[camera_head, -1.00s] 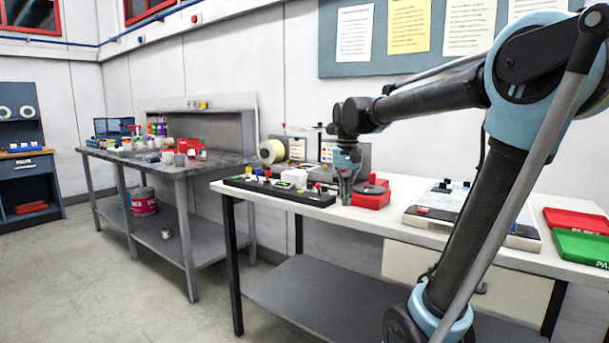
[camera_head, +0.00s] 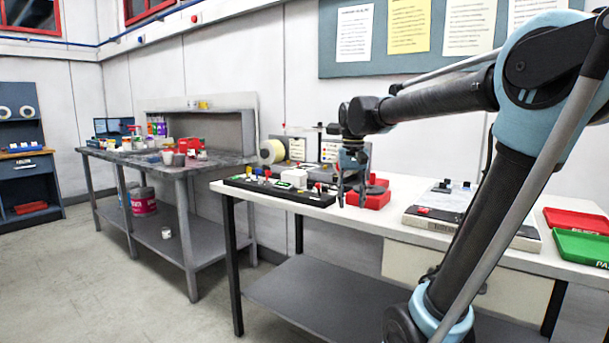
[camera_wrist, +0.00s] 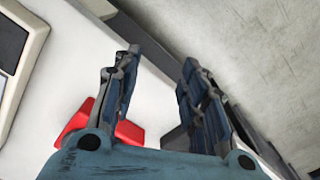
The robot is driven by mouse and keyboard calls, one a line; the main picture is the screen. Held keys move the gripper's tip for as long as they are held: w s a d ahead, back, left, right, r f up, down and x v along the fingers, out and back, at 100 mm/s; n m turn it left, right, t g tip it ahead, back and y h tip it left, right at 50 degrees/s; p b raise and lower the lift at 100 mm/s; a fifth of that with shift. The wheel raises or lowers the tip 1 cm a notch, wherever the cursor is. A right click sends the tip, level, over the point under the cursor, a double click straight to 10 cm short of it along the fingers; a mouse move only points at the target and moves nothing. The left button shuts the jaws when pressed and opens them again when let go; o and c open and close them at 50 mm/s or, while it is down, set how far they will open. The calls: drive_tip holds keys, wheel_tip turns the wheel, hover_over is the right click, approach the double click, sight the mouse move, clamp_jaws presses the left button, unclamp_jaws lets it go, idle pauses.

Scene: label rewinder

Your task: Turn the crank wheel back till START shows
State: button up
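My gripper (camera_head: 351,200) points down over the white table, in front of and slightly left of a red base (camera_head: 376,201) with a dark wheel-like top, seemingly the crank wheel (camera_head: 378,188). The fingers partly hide it. A red part (camera_wrist: 128,135) of the base shows beside and behind the left finger there. The gripper is open and holds nothing. No START mark can be read in either view.
A dark panel with coloured knobs (camera_head: 270,189) lies along the table's front left edge. A white label roll (camera_head: 271,152) stands behind it. A flat grey device (camera_head: 480,228) lies to the right, then red (camera_head: 575,220) and green trays (camera_head: 582,248).

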wheel_tip(320, 180, up, 9)
idle(1.2)
drive_tip(key=s+d+f, duration=0.4)
drive_tip(key=s+f, duration=0.2)
drive_tip(key=f, duration=0.4)
drive_tip(key=s+d+f+t, duration=0.1)
drive_tip(key=s+d+f, duration=0.3)
drive_tip(key=f, duration=0.6)
drive_tip(key=s+d+f+t, duration=0.1)
drive_tip(key=s+d+f, duration=0.4)
drive_tip(key=s+f, duration=0.3)
wheel_tip(320, 180, down, 3)
drive_tip(key=shift+d, duration=0.1)
drive_tip(key=shift+c, duration=0.8)
